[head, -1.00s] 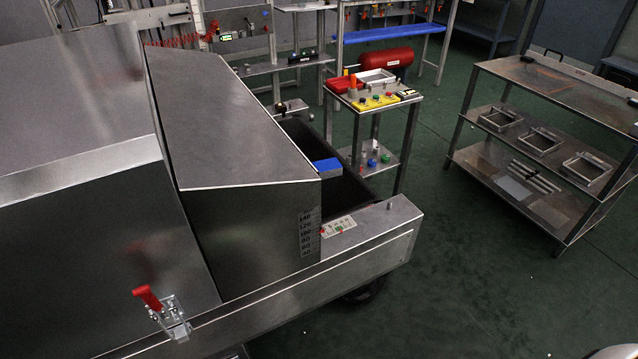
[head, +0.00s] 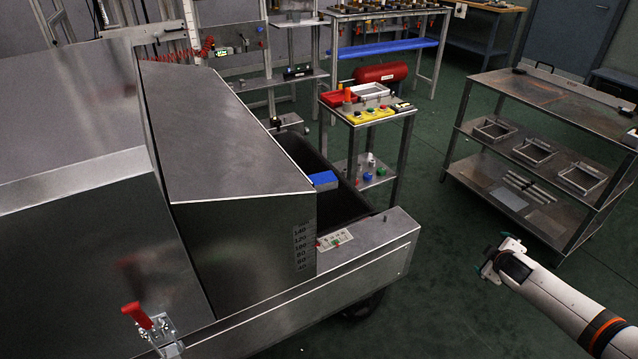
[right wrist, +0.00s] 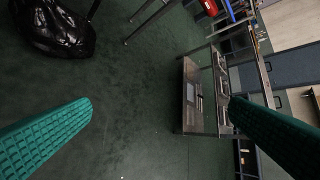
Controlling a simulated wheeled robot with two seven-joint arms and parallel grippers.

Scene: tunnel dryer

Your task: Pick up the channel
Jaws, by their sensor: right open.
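No thing is clearly identifiable as the channel. Slim metal bars (head: 530,187) lie on the lower shelf of the rack at the right; one of them may be it, but they are too small to tell. A blue block (head: 322,180) sits at the dark belt by the dryer mouth. My right gripper (head: 496,260) is in front of the rack, over the floor, apart from everything. In the right wrist view its green fingers (right wrist: 160,112) are wide apart with nothing between them. My left gripper is not in view.
The tunnel dryer (head: 225,135) fills the left, with a red-handled clamp (head: 137,315). A small control cart (head: 366,112) stands in the middle. The steel rack (head: 465,105) holds several square frames (head: 535,151). Green floor (head: 430,170) between cart and rack is clear.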

